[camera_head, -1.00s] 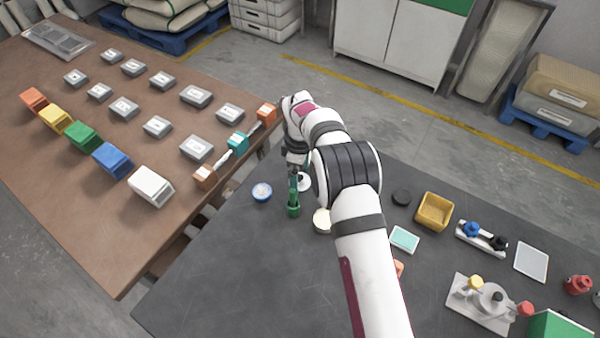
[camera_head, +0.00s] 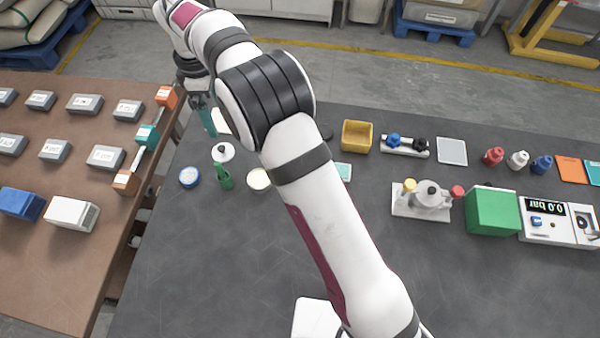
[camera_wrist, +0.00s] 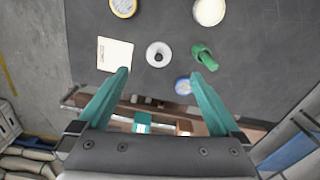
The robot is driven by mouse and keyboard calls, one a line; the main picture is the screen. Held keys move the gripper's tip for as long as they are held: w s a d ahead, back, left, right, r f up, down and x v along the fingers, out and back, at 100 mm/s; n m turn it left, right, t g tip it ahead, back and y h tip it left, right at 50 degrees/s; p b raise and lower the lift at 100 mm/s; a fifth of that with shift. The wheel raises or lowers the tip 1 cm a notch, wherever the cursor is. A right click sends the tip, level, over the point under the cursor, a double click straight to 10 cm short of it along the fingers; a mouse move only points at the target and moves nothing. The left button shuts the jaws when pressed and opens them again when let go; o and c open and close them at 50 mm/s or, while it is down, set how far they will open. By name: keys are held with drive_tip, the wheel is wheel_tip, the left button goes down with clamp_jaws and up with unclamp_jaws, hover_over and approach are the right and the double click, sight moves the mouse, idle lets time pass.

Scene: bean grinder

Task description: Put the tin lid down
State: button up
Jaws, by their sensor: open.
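The tin lid is likely the white disc with a dark knob (camera_head: 223,153); it lies flat, knob up, on the dark table. In the wrist view the same disc (camera_wrist: 150,51) lies beyond and between the fingertips, apart from them. My gripper (camera_head: 208,122) is open and empty, above the table behind the lid; the wrist view shows its two teal fingers (camera_wrist: 163,68) spread wide. A round cream-topped tin (camera_head: 259,179) stands to the right of the lid, partly beside my arm; it shows in the wrist view (camera_wrist: 210,11).
A green object (camera_head: 224,179) and a blue-rimmed round tin (camera_head: 190,177) stand close to the lid. A white card (camera_wrist: 115,54) and a yellow-rimmed disc (camera_wrist: 123,7) lie nearby. The brown table (camera_head: 60,260) is at left. The dark table's front is mostly clear.

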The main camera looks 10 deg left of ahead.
drive_tip(key=s+d+r+m, duration=0.3)
drive_tip(key=d+r+m, duration=0.1)
drive_tip(key=d, duration=0.3)
drive_tip(key=s+d+r+m+y, duration=0.1)
drive_tip(key=s+d+r+m, duration=0.1)
drive_tip(key=d+r+m, duration=0.35)
drive_tip(key=s+d+r+m, duration=0.2)
drive_tip(key=s+d+m, duration=0.1)
drive_tip(key=d, duration=0.6)
drive_tip(key=s+d+f+m, duration=0.2)
drive_tip(key=s+d+m, duration=0.3)
drive_tip(key=s, duration=0.4)
drive_tip(key=s+d+f+m, duration=0.2)
drive_tip(key=s+d+m, duration=0.3)
drive_tip(key=s+m, duration=0.3)
drive_tip(key=shift+s+y, duration=0.4)
drive_tip(key=shift+s, duration=0.1)
drive_tip(key=shift+w+r, duration=0.1)
